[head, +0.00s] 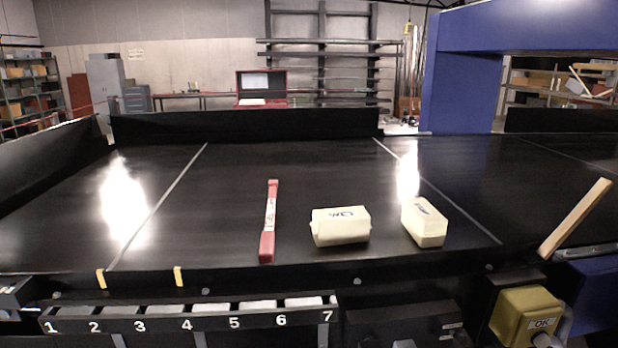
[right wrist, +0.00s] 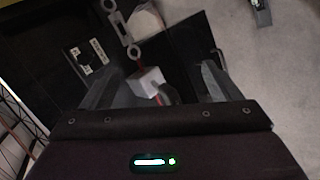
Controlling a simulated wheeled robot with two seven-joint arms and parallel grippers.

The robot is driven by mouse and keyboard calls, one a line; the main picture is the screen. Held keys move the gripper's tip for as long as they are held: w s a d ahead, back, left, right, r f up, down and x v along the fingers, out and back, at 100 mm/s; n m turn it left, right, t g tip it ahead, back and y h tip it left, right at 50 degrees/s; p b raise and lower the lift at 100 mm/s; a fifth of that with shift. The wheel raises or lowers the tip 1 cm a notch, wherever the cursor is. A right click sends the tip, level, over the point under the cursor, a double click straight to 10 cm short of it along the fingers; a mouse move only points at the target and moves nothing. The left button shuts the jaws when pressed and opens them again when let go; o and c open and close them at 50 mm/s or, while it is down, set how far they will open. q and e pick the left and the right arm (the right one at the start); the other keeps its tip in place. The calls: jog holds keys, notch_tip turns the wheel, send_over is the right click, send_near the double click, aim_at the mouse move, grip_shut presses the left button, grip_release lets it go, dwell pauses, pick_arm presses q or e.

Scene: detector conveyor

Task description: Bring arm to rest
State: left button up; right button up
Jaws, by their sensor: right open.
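My right gripper (right wrist: 158,84) shows in the right wrist view with its two grey fingers spread apart. A pale, box-like thing (right wrist: 147,82) shows in the gap between the fingers, but I see no finger touching it. It seems to lie beyond the fingertips, and I cannot tell how far. Neither of my arms or grippers shows in the head view, and my left gripper is in no view.
The black conveyor (head: 75,225) carries a red-and-white bar (head: 269,220), two cream blocks (head: 341,227) (head: 424,222) and a wooden stick (head: 575,218) at its right. A numbered rack (head: 190,324) and a yellow OK box (head: 527,312) stand at the front edge. A blue arch (head: 465,85) rises behind.

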jog(key=s+a+f+m+g+y, duration=0.1)
jog(key=s+a+f+m+g, duration=0.2)
jog(key=s+m, duration=0.3)
jog(key=s+a+f+m+g, duration=0.2)
jog(key=s+a+f+m, duration=0.15)
jog(key=s+m, duration=0.25)
jog(key=s+f+g+b, duration=0.2)
jog(key=s+f+b, duration=0.1)
jog(key=f, duration=3.2)
jog(key=s+d+f+b, duration=0.1)
jog(key=s+f, duration=0.8)
jog(key=s+d+f+g+b, duration=0.1)
jog(key=s+d+f, duration=0.1)
jog(key=s+f, duration=0.7)
jog(key=shift+s+d+f, duration=0.3)
jog(key=shift+s+f, duration=0.05)
jog(key=shift+s, duration=0.2)
